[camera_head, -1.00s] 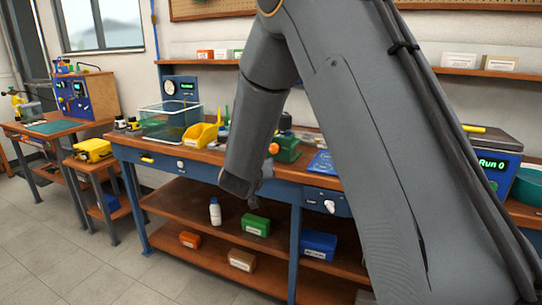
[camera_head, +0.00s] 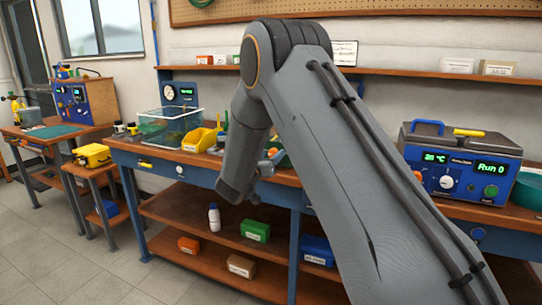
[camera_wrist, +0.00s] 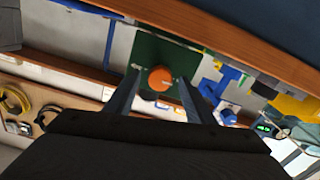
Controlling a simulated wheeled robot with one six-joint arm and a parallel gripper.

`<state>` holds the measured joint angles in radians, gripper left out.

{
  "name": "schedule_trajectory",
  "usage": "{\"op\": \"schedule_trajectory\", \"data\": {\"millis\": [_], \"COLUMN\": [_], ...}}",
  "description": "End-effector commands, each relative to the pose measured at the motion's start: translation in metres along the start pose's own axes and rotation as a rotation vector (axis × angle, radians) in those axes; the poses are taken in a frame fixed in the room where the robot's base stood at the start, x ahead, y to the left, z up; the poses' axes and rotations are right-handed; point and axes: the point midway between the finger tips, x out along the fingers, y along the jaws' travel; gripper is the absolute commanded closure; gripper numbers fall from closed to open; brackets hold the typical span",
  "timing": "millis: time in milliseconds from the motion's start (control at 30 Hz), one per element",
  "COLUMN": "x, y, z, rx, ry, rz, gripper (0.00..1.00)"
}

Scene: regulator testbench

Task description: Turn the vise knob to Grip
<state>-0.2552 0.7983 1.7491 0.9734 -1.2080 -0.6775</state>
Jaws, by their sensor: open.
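In the wrist view, the vise shows as a dark green block (camera_wrist: 148,52) with a round orange knob (camera_wrist: 160,79) on its face. My gripper (camera_wrist: 157,78) is open, with one finger on each side of the knob in the picture. Nothing is held. I cannot tell whether the fingers touch the knob or how far off it is. Any marking on the knob is too small to read.
A yellow bin (camera_head: 198,140) and a clear tank (camera_head: 170,127) stand on the bench left of my arm. A blue instrument with a "Run 0" display (camera_head: 460,170) stands on the right. The shelf below holds a white bottle (camera_head: 214,217) and several small boxes.

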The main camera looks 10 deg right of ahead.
Motion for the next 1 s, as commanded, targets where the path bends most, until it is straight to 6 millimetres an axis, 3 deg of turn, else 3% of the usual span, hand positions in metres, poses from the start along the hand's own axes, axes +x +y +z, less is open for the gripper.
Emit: {"op": "schedule_trajectory", "data": {"millis": [300,567,1000], "x": [0.0034,0.0032,0.0032], "y": [0.0002,0.0002,0.0], "z": [0.0001,0.0002,0.0009], "rx": [0.0,0.0,0.106], "ry": [0.0,0.0,0.0], "rz": [0.0,0.0,0.0], "gripper": [0.51,0.92,0.92]}}
